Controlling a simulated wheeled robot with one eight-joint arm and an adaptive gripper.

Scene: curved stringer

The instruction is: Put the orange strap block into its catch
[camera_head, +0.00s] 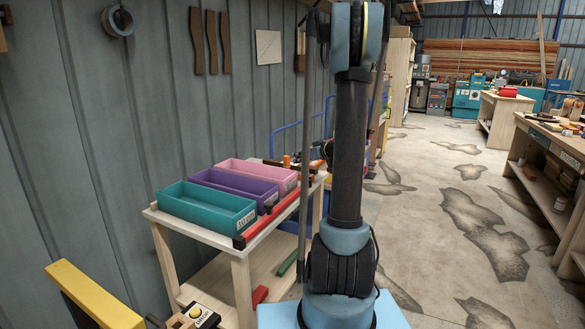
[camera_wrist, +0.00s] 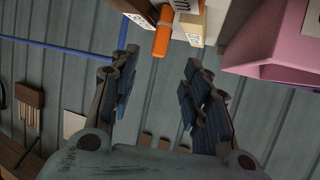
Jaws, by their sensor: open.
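My gripper (camera_wrist: 159,66) is open and empty in the wrist view, its dark blue-grey finger pads on either side of a clear gap. An orange piece (camera_wrist: 163,32), rounded and upright in the picture, shows at the top, beyond the fingertips and roughly in line with the gap. It looks like the strap block, apart from the fingers. Pale wooden parts with printed labels (camera_wrist: 194,24) stand beside it; whether one is the catch I cannot tell. In the head view a small orange thing (camera_head: 287,160) shows behind the bins; my arm hides much nearby.
A wooden cart (camera_head: 240,262) carries teal (camera_head: 205,212), purple (camera_head: 236,190) and pink (camera_head: 258,174) bins. The pink bin (camera_wrist: 270,40) is close right of the fingers in the wrist view. A grey wall is behind. The floor to the right is open.

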